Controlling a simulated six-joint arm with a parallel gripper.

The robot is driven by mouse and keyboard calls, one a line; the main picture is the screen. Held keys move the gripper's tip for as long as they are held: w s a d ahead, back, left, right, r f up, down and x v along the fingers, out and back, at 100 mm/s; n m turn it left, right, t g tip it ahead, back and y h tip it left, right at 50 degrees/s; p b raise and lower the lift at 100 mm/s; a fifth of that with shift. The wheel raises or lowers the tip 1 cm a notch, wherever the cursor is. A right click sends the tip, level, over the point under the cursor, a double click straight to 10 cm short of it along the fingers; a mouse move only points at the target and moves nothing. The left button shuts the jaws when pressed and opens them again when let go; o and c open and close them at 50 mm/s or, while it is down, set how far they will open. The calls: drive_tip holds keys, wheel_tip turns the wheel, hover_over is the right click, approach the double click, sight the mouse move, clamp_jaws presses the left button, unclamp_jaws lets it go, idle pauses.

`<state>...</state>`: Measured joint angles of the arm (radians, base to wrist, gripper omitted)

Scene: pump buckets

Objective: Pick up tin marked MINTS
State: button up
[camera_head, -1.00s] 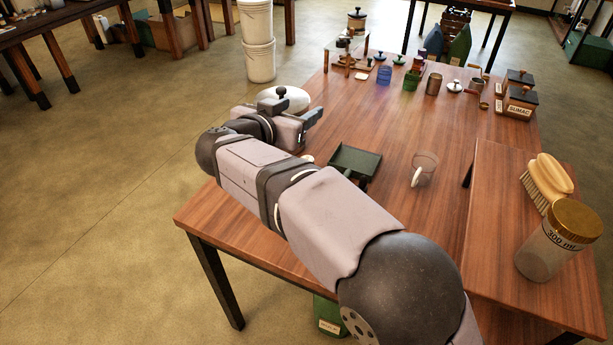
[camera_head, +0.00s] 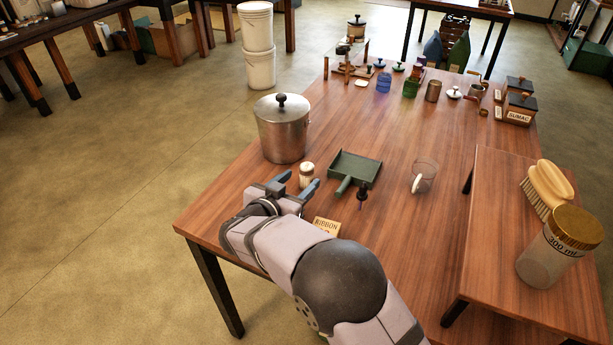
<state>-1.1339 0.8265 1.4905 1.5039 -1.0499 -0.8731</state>
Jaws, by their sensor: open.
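I cannot read the word MINTS on anything in the head camera view. My gripper (camera_head: 298,183) is open and low over the near left part of the table (camera_head: 390,240), its fingers pointing away from the camera. A small pale jar with a cream lid (camera_head: 307,174) stands just beyond or between the fingertips; I cannot tell whether they touch it. A label reading RIBBON (camera_head: 325,225) shows just right of my gripper, on something partly hidden by my arm. A small brown tin-like canister (camera_head: 433,91) stands at the far end, with no readable label.
A lidded metal pot (camera_head: 282,130) stands behind my gripper. A green dustpan (camera_head: 355,165) and a clear mug (camera_head: 424,177) are to the right. A raised wooden stand (camera_head: 500,230) carries a brush (camera_head: 548,185) and a 300 ml jar (camera_head: 550,255). A SUMAC box (camera_head: 519,110) is far right.

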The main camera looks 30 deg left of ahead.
sight(303, 174)
drive_tip(key=shift+a+p+x, duration=0.15)
drive_tip(key=shift+a+x, duration=0.05)
drive_tip(key=shift+x, duration=1.45)
drive_tip(key=shift+a+p+x, duration=0.15)
drive_tip(key=shift+x, duration=1.55)
drive_tip(key=shift+r, duration=0.1)
drive_tip(key=c, duration=1.2)
